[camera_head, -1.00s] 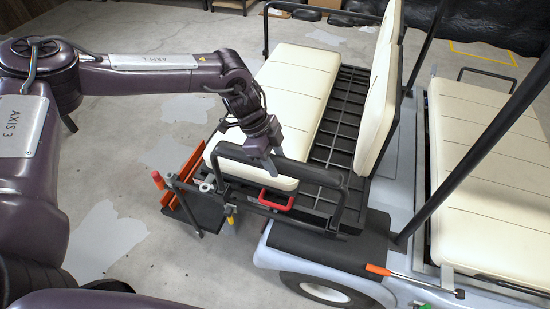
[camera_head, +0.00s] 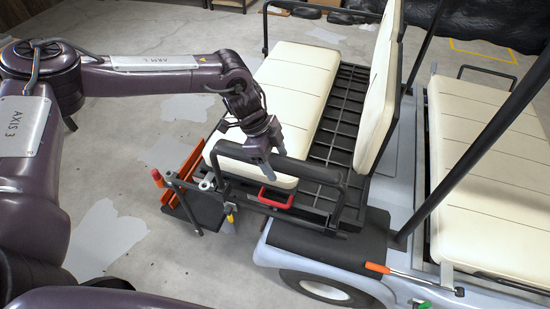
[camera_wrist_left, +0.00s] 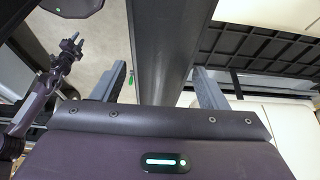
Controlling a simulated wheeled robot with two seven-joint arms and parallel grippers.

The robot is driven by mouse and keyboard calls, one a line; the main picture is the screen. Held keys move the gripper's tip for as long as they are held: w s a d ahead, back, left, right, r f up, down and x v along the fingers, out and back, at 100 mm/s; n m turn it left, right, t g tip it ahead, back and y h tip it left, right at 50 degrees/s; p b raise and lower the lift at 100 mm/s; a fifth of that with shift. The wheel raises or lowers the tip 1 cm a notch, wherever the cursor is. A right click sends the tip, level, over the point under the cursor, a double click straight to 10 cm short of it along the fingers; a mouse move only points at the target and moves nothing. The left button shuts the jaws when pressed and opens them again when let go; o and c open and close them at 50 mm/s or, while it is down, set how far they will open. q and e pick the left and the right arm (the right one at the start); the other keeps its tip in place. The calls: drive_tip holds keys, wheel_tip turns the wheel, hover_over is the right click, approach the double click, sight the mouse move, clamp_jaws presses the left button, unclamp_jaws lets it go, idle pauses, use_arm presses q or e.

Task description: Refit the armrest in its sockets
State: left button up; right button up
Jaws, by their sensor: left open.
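The armrest is a black padded bar (camera_head: 310,171) on bent legs along the near end of the cart's cream rear seat. Its right leg comes down near the dark panel above the wheel. The sockets are too small or hidden to make out, so I cannot tell how the legs sit. My left gripper (camera_head: 268,158) is open at the middle of the bar. In the left wrist view the dark bar (camera_wrist_left: 168,40) runs between its two separated fingers (camera_wrist_left: 166,88). What looks like my right gripper (camera_wrist_left: 72,46) shows at the left of that view.
A red handle (camera_head: 276,198) sits below the bar. An orange-handled lever (camera_head: 378,268) lies at the cart's side. A small stand with orange panels (camera_head: 184,167) is left of the seat. A black roof post (camera_head: 478,140) slants at the right.

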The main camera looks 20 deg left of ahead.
use_arm(q)
drive_tip(key=shift+a+r, duration=0.1)
drive_tip(key=b+v, duration=0.1)
drive_tip(key=v, duration=0.5)
drive_tip(key=shift+r+b, duration=0.15)
drive_tip(key=shift+b, duration=0.25)
drive_tip(key=shift+a+r, duration=0.25)
drive_tip(key=shift+r, duration=0.35)
